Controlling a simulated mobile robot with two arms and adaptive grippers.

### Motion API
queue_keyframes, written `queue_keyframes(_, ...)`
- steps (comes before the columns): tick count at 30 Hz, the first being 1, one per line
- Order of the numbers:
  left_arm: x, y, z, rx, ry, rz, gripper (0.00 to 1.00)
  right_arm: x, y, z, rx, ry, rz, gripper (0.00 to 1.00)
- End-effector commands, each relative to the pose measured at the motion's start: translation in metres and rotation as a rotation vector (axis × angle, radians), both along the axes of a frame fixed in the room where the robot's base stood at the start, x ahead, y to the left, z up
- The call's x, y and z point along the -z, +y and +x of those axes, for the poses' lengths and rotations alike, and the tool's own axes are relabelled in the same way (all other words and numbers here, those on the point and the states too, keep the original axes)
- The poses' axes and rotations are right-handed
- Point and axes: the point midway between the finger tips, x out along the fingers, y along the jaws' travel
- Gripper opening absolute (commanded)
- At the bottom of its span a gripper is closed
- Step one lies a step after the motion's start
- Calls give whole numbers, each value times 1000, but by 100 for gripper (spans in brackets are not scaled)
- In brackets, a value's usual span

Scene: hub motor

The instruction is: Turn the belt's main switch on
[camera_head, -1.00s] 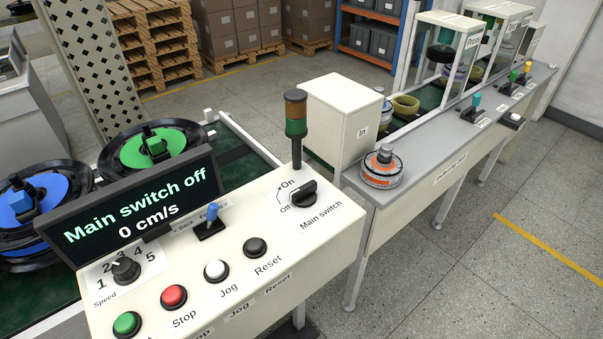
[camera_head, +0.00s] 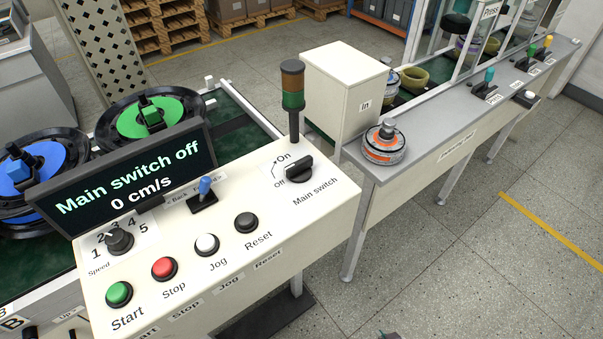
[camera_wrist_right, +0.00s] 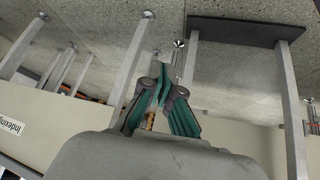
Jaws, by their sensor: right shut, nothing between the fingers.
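The main switch (camera_head: 298,169) is a black rotary knob on the cream control panel (camera_head: 330,195), with its pointer towards the "Off" mark. The dark display (camera_head: 130,180) reads "Main switch off" and "0 cm/s". Only a small tip of my right gripper (camera_head: 389,336) shows at the bottom edge of the head view, low and to the right of the panel, well apart from the switch. In the right wrist view my right gripper (camera_wrist_right: 160,84) has its green-padded fingers together, with nothing between them. My left gripper is out of view.
The panel also has a blue lever (camera_head: 205,188), a speed knob (camera_head: 119,240) and several push buttons. A signal lamp (camera_head: 292,85) rises behind the switch. An indexing table (camera_head: 430,140) stands to the right. The floor (camera_head: 430,260) before it is clear.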

Motion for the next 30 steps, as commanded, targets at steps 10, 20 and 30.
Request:
queue_keyframes(10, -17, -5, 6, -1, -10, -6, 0, -336, 111, 124, -262, -659, 314, 0)
queue_keyframes(20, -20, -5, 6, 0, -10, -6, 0, -449, 149, 101, -366, -825, 459, 0)
queue_keyframes(30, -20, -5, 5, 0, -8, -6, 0, -450, 150, 103, -365, -827, 459, 0)
